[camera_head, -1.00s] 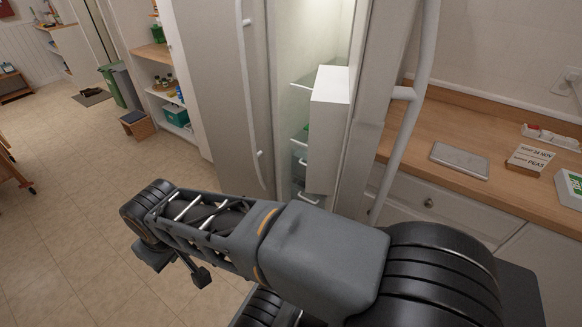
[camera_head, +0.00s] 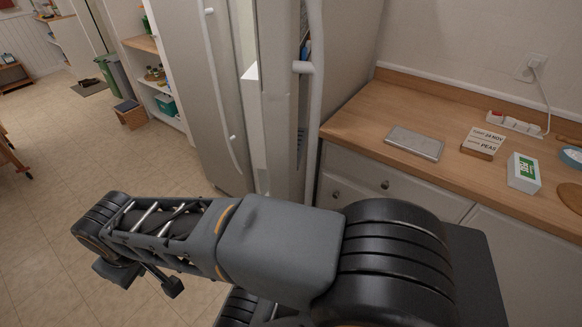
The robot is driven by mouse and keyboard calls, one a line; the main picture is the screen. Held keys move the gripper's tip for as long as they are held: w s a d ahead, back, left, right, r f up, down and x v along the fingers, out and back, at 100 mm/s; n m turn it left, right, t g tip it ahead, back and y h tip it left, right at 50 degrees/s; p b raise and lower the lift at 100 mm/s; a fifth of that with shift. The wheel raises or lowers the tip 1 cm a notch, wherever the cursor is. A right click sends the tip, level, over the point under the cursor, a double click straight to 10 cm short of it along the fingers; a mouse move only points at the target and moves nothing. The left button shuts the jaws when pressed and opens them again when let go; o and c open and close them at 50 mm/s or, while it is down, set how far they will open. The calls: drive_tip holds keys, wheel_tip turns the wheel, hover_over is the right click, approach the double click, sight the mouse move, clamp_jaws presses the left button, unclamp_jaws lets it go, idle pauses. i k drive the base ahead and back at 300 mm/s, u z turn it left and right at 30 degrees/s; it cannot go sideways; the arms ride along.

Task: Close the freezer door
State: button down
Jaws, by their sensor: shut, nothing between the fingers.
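My arm crosses the foreground below and hides the door's foot. I cannot make out my gripper's fingers in this view.
A wooden counter (camera_head: 360,115) with white drawers runs along the right, holding a grey flat slab (camera_head: 414,143), a label block (camera_head: 483,142) and a green-white box (camera_head: 523,172). Open shelves (camera_head: 160,80) stand at the back left.

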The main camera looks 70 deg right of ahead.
sight(282, 93)
drive_tip(key=u, duration=0.1)
drive_tip(key=k, duration=1.1)
drive_tip(key=z, duration=1.7)
drive_tip(key=i, duration=0.5)
drive_tip(key=u, duration=0.05)
drive_tip(key=k, duration=1)
drive_tip(key=u, duration=0.9)
drive_tip(key=i, duration=0.75)
drive_tip(key=z, duration=0.75)
